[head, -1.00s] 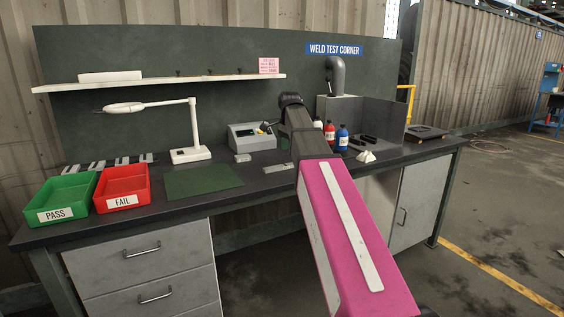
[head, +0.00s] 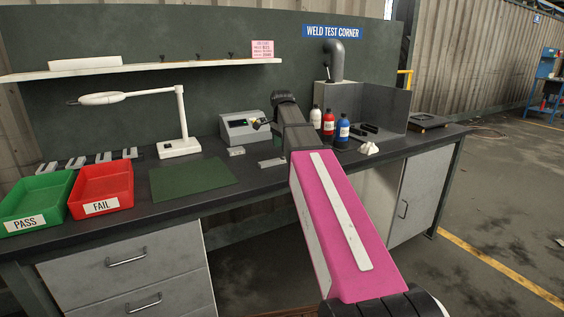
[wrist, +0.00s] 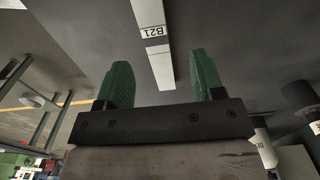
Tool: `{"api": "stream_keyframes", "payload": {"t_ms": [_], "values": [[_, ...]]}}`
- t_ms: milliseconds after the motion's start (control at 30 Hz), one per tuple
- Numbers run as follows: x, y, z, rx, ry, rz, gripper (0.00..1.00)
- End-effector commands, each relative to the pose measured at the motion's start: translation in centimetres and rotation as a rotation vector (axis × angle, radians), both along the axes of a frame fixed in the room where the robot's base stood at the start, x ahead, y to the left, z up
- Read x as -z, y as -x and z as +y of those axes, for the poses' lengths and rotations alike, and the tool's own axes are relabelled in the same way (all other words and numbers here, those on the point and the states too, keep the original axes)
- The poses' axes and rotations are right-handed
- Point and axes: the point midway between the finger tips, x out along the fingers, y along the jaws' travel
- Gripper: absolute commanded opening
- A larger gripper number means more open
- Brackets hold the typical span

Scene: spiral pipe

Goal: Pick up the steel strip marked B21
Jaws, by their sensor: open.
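The steel strip marked B21 (wrist: 150,35) shows in the wrist view as a pale strip with a white label, on a dark surface. It runs from the top edge down toward the space between my fingers. My gripper (wrist: 160,60) is open, with one green finger on each side of the strip's line and nothing gripped. I cannot tell how far the fingertips are from the strip. In the head view, a small metal piece (head: 271,162) and another (head: 236,151) lie on the bench near my arm; their marks are too small to read. My gripper's fingers are not clear there.
A grey instrument box (head: 243,127) and bottles (head: 328,122) stand close to my arm. A lamp (head: 180,147), green mat (head: 193,179), red FAIL tray (head: 101,204), green PASS tray (head: 26,222) and a row of strips (head: 103,157) are at the left. A shelf (head: 160,68) hangs above.

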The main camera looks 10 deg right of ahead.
Motion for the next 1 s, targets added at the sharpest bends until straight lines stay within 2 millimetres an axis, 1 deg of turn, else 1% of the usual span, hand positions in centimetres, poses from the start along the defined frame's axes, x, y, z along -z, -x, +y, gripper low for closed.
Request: {"api": "stream_keyframes", "payload": {"t_ms": [167, 400, 467, 567, 733, 767, 800, 867, 900, 933, 1000], "values": [[1.1, 0.3, 0.0, 0.000, 0.000, 0.001, 0.62], [4.3, 0.5, -0.1, 0.000, 0.000, 0.001, 0.62], [4.9, 0.5, -0.1, 0.000, 0.000, 0.000, 0.62], [5.2, 0.4, -0.1, 0.000, 0.000, 0.000, 0.62], [5.2, 0.4, -0.1, 0.000, 0.000, 0.000, 0.62], [5.2, 0.4, -0.1, 0.000, 0.000, 0.000, 0.52], [5.2, 0.4, -0.1, 0.000, 0.000, 0.000, 0.39], [5.2, 0.4, -0.1, 0.000, 0.000, 0.000, 0.19], [5.2, 0.4, -0.1, 0.000, 0.000, 0.000, 0.06], [5.2, 0.4, -0.1, 0.000, 0.000, 0.000, 0.00], [5.1, 0.4, -0.1, 0.000, 0.000, -0.001, 0.00]]}}
